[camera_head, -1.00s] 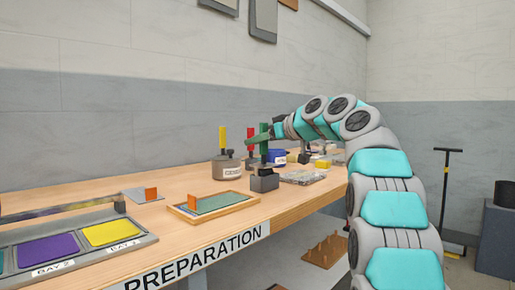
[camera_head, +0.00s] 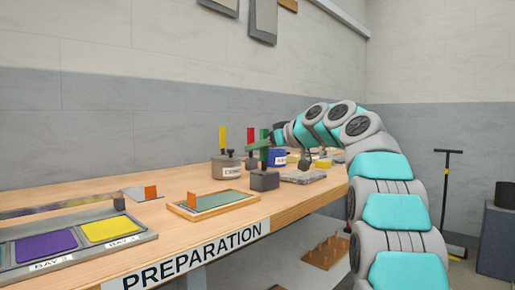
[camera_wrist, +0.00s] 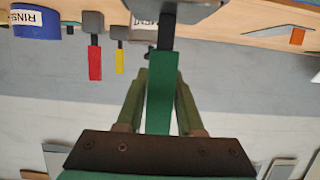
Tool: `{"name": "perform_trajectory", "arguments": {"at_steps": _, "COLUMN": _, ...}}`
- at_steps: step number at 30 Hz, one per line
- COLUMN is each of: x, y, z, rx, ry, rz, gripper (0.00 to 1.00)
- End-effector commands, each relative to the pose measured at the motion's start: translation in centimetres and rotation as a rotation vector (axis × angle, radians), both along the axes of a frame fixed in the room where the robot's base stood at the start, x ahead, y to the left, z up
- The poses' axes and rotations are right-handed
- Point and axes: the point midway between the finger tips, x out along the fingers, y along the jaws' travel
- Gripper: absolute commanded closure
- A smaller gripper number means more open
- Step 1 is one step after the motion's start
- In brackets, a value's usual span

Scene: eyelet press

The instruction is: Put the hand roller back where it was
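The hand roller (camera_head: 264,134) has an upright green handle on a dark stem. It stands over a small grey block-shaped holder (camera_head: 264,181) on the bench, and its lower end appears to be down in the holder, out of sight. In the wrist view the green handle (camera_wrist: 161,95) runs between my two green fingers, and its stem meets the grey holder (camera_wrist: 172,8) at the top edge. My gripper (camera_wrist: 162,78) has its fingertips against both sides of the handle. In the head view my gripper (camera_head: 257,147) is just above the holder.
A wooden-framed tray (camera_head: 183,212) stands left of the holder. A grey flat slab (camera_head: 303,177) lies to the right. Ink trays (camera_head: 48,247) are at front left.

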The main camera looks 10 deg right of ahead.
Motion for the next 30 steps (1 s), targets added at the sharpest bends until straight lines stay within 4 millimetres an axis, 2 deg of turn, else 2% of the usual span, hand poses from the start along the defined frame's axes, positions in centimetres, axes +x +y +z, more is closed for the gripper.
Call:
{"name": "perform_trajectory", "arguments": {"at_steps": 1, "x": 0.0, "y": 0.0, "z": 0.1, "rx": 0.0, "ry": 0.0, "rz": 0.0, "gripper": 0.57}}
{"name": "perform_trajectory", "arguments": {"at_steps": 6, "x": 0.0, "y": 0.0, "z": 0.1, "rx": 0.0, "ry": 0.0, "rz": 0.0, "gripper": 0.39}}
{"name": "perform_trajectory", "arguments": {"at_steps": 14, "x": 0.0, "y": 0.0, "z": 0.2, "rx": 0.0, "ry": 0.0, "rz": 0.0, "gripper": 0.39}}
{"name": "perform_trajectory", "arguments": {"at_steps": 20, "x": -0.2, "y": -0.1, "z": 1.4, "rx": 0.0, "ry": -0.001, "rz": -0.001, "gripper": 0.39}}
{"name": "perform_trajectory", "arguments": {"at_steps": 30, "x": -5.9, "y": -4.2, "z": 3.1, "rx": 0.001, "ry": -0.002, "rz": 0.001, "gripper": 0.39}}
